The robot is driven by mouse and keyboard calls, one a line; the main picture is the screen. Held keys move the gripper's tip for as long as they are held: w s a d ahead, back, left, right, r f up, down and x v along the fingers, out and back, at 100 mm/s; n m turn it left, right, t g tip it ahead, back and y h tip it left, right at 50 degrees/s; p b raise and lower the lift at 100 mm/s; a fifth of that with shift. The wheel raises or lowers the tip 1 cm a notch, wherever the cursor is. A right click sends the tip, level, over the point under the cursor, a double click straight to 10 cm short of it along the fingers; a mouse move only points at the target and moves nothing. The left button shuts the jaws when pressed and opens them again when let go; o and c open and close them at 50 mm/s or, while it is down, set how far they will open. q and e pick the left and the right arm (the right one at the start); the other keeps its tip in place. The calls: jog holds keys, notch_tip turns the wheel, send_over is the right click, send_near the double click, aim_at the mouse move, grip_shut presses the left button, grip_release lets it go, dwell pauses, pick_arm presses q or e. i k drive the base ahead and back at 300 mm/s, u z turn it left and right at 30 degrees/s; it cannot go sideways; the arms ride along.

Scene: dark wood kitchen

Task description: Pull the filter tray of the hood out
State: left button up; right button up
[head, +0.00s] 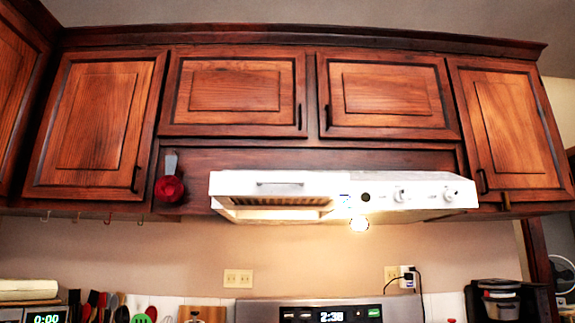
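The white range hood (340,187) hangs under the middle wall cabinets in the head view. Its filter tray (275,202) is at the left part of the hood, with dark slats visible from below. A pale bar handle (280,184) is on the hood's front above the slats. Knobs (425,194) sit on the right part of the front. A lit bulb (360,224) shows beneath the hood. Neither of my grippers is in the view.
Dark wood cabinets (235,90) run above and beside the hood. A red object (170,188) hangs left of it. Below are a stove panel (330,314), utensils (100,305) and a black coffee maker (497,300).

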aim_at(224, 185)
jog(key=z, duration=1.15)
jog(key=i, duration=0.9)
jog(key=u, duration=1.85)
